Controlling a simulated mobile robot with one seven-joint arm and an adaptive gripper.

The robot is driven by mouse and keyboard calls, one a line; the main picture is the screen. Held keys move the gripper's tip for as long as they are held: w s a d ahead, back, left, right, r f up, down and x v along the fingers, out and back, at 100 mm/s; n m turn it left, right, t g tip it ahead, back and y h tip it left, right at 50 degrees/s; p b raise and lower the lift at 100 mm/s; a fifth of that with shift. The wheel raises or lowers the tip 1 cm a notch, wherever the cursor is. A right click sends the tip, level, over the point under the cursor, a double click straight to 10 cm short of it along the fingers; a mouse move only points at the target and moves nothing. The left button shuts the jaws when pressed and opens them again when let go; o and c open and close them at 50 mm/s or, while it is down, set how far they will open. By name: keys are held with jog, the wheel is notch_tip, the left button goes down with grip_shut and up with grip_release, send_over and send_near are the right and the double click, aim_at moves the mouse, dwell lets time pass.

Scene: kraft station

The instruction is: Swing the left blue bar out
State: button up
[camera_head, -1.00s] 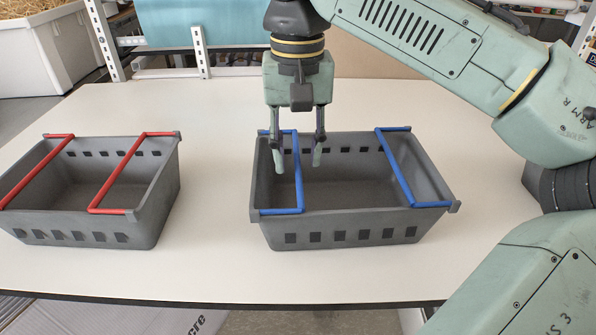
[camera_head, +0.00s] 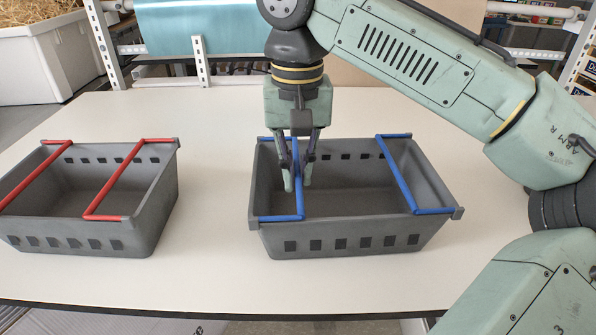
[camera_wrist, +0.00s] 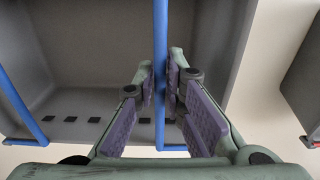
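The right-hand grey crate (camera_head: 345,239) has two blue bars across its top. The left blue bar (camera_head: 300,205) lies inward of the crate's left wall, its side arms at the front and back rims. The right blue bar (camera_head: 398,177) lies near the right side. My gripper (camera_head: 299,184) points down over the left blue bar. In the wrist view, the left blue bar (camera_wrist: 160,30) passes between my gripper's fingertips (camera_wrist: 160,72), which are closed in against both its sides. The right blue bar (camera_wrist: 20,105) shows at the wrist view's left edge.
Another grey crate (camera_head: 150,235) with two red bars (camera_head: 113,185) stands to the left, with a gap of bare white table (camera_head: 215,200) between the crates. Metal rack posts and a blue panel (camera_head: 200,25) stand behind the table.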

grip_shut()
